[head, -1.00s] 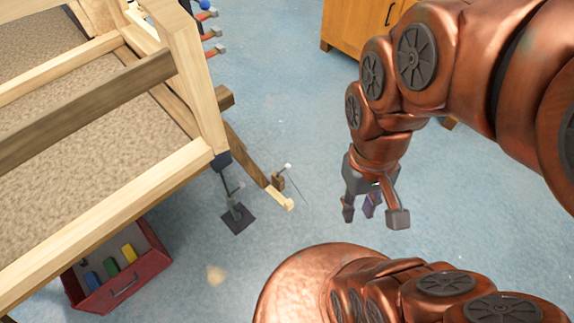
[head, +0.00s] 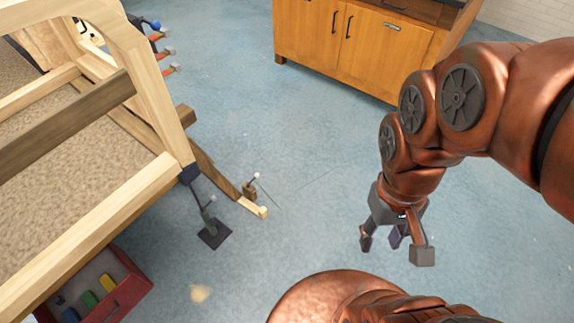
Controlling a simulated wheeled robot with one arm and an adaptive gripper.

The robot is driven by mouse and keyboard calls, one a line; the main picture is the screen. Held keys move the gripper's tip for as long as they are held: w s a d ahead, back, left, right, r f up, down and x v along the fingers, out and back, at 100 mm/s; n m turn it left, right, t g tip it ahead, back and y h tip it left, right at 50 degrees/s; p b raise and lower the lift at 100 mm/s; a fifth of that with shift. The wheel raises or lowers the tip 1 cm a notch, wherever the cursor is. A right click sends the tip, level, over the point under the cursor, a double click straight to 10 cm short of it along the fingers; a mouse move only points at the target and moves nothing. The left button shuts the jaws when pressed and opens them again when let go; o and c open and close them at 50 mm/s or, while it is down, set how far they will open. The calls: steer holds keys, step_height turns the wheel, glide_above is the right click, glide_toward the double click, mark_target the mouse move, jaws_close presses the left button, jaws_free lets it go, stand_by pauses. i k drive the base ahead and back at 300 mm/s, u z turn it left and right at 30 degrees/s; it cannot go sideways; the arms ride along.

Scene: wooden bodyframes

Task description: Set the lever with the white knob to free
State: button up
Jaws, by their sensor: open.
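A small white knob (head: 256,175) tops a thin lever on a brown block, by the light end of a wooden bar low near the floor. My gripper (head: 396,246) hangs fingers down, open and empty, well to the right of both levers and touching neither.
A wooden frame (head: 118,219) with a carpeted bed fills the left, with red levers and a blue knob (head: 155,24) at its far corner. A red drawer (head: 125,285) is below it. A cabinet (head: 340,45) stands at the back. Blue floor between is clear.

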mark_target(257, 175)
steer(key=z, duration=0.55)
steer(key=i, duration=1.05)
steer(key=u, duration=2.3)
